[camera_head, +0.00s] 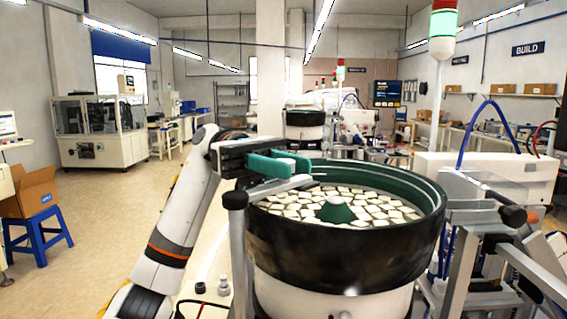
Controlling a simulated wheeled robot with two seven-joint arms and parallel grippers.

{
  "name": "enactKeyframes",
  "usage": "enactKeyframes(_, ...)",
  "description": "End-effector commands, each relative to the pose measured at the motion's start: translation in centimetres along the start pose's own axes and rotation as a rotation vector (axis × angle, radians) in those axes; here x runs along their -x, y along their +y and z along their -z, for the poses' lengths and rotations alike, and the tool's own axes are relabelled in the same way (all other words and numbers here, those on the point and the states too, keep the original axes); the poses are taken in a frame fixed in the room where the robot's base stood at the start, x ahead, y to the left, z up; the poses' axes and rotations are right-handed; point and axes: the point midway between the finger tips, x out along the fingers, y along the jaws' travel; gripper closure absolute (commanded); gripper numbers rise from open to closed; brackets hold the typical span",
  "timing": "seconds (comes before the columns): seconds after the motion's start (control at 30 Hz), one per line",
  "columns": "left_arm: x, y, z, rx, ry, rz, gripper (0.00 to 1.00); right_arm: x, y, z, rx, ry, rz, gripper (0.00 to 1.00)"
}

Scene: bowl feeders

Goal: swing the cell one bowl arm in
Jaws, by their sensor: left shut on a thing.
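The cell one bowl feeder (345,248) stands in front of me, a black drum with a green inner rim. Many pale flat pieces (372,208) lie around a green centre cone (337,209) inside it. The bowl arm (275,189) is a grey metal bar from a black-capped post (238,225) at the left, reaching over the near left part of the bowl. My left gripper (287,165), with green fingers, is shut on the upright grip at the bar's inner end; the fingers hide most of that grip. My right gripper is not in view.
Metal brackets and a black-ended bar (512,216) crowd the bowl's right side. A white machine (490,180) stands behind them. A signal tower (442,30) rises at the right. A blue stool (38,232) with a cardboard box is far left; the floor between is clear.

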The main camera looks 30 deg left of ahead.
Motion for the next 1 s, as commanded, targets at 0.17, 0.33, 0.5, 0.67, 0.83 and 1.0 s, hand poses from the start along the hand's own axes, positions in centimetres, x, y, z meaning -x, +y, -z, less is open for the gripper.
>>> enactKeyframes(0.17, -0.1, 0.0, 0.1, -0.001, 0.002, -0.003, 1.0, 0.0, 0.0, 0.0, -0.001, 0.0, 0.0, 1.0)
enactKeyframes(0.33, -0.1, 0.0, 0.1, -0.002, 0.002, -0.003, 0.66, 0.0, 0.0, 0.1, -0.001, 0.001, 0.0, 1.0)
enactKeyframes(0.5, -0.1, 0.0, 0.0, -0.001, 0.001, -0.002, 0.52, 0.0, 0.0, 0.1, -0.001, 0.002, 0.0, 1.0)
enactKeyframes(0.67, 0.0, 0.0, 0.0, -0.001, 0.001, -0.002, 0.52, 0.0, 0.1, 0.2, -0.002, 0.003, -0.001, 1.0)
enactKeyframes(0.83, 1.0, 0.0, 0.0, -0.001, 0.001, 0.0, 0.52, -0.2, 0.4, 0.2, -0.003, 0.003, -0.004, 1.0)
enactKeyframes(1.0, 4.1, -0.1, 0.0, 0.0, 0.003, 0.003, 0.52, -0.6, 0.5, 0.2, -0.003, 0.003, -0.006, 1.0)
